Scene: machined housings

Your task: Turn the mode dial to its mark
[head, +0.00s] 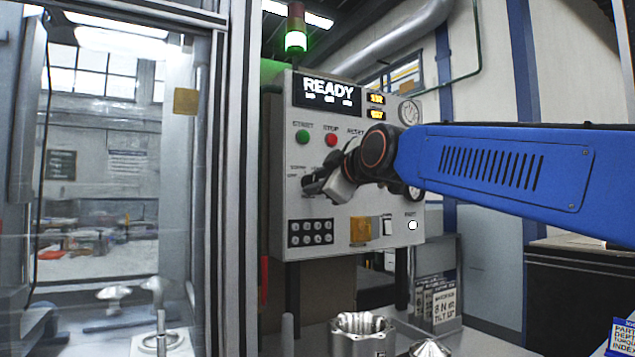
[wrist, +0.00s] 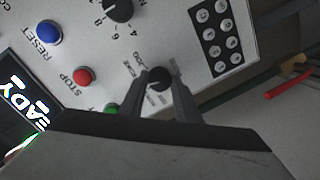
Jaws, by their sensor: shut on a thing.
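The mode dial (wrist: 159,85) is a small dark round knob with worded labels around it, too small and tilted to read surely. In the wrist view my gripper (wrist: 158,76) has one finger on each side of the dial and is shut on it. In the head view my gripper (head: 318,186) reaches the left part of the grey control panel (head: 347,212), and it hides the dial there. The mark and the dial's pointer cannot be made out clearly.
A numbered black knob (wrist: 118,9), a red STOP button (head: 331,140), a green START button (head: 302,137) and a blue RESET button (wrist: 48,33) are near the dial. A black keypad (head: 311,232) sits below. A metal housing (head: 361,335) stands in front of the panel.

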